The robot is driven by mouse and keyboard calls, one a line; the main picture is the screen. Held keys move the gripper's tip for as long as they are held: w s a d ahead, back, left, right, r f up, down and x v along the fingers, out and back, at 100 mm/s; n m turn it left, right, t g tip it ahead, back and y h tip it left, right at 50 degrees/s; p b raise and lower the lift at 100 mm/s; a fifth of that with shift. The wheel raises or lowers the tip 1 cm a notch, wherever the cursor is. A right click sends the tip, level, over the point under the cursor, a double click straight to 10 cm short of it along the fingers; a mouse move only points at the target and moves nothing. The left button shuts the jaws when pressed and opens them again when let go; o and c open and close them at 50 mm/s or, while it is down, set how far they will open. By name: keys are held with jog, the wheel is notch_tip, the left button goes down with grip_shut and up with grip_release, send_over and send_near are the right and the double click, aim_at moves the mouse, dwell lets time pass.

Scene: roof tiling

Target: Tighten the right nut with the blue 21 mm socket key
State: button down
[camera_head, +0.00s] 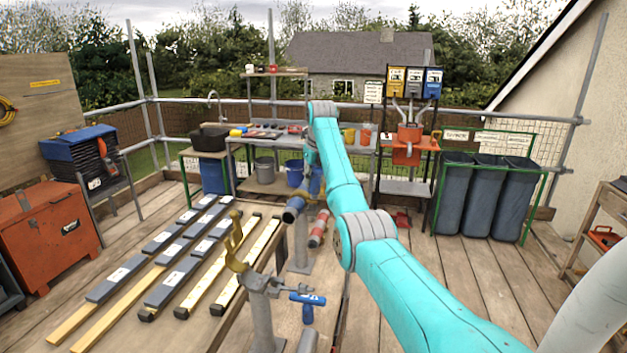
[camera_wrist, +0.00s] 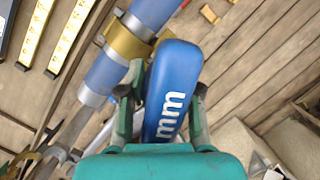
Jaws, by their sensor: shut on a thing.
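My gripper (camera_wrist: 166,88) is shut on the blue key handle (camera_wrist: 172,75), with a finger on each side; white letters "mm" show on it. The handle lies close to a blue pipe (camera_wrist: 100,75) with a brass-coloured clamp (camera_wrist: 128,40). The socket end and the right nut cannot be made out. In the head view my arm reaches over to the blue pipe (camera_head: 293,209); my gripper is too small to read there. A second blue-handled tool (camera_head: 307,298) with white lettering is at the nearer stand (camera_head: 262,310), beside an open brass-coloured hook (camera_head: 238,245).
A red-and-white pipe piece (camera_head: 319,228) is close by the blue pipe. Yellow and grey slats (camera_head: 175,265) lie at left. Grey bins (camera_head: 490,195) stand at right, a workbench (camera_head: 270,185) at the back. Wooden floor shows between them.

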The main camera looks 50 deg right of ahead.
jog(key=shift+r, duration=2.55)
